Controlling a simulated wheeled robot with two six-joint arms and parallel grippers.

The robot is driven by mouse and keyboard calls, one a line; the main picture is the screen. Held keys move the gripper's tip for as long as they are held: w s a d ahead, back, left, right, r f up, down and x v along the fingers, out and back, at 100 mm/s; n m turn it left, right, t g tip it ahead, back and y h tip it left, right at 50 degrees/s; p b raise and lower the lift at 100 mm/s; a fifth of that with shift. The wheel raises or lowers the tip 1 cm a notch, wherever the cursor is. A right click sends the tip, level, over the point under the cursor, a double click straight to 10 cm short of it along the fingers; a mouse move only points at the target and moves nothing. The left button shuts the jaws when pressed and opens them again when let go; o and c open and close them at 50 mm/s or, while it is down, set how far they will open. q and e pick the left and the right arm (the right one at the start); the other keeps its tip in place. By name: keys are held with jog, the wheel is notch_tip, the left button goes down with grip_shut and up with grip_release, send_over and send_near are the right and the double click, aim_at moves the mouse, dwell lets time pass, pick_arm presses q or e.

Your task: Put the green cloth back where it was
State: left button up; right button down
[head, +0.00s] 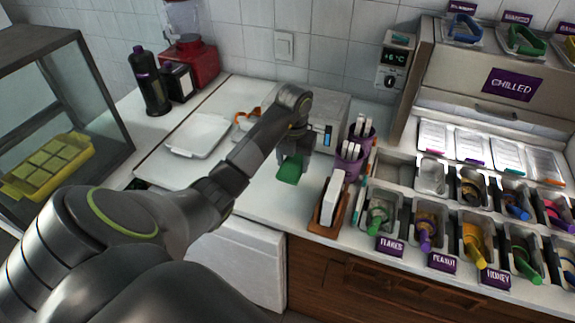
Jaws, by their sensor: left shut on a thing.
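The green cloth (289,170) hangs below my left gripper (296,155), over the white counter (258,192) in front of the scale-like device. My left gripper points down and is shut on the cloth; its fingertips are partly hidden. I cannot tell whether the cloth touches the counter. My right gripper is not in view.
A grey device with a display (327,131) stands behind the gripper. Purple cups (349,160) and a wooden holder (329,205) stand close on the right, before several topping containers (380,217). A white tray (200,134) and an orange-handled item (243,118) lie left.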

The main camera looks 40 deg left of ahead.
pick_arm(q)
jog(key=b, duration=0.3)
send_over(292, 192)
notch_tip(292, 192, down, 4)
jog(key=shift+f, duration=0.9)
notch_tip(292, 192, down, 3)
jog(key=shift+f+p, duration=0.1)
jog(key=shift+p, duration=0.5)
jog(key=shift+f, duration=0.25)
jog(key=shift+f, duration=0.2)
jog(key=o, duration=1)
jog(key=shift+c, duration=0.2)
jog(key=shift+r, duration=0.15)
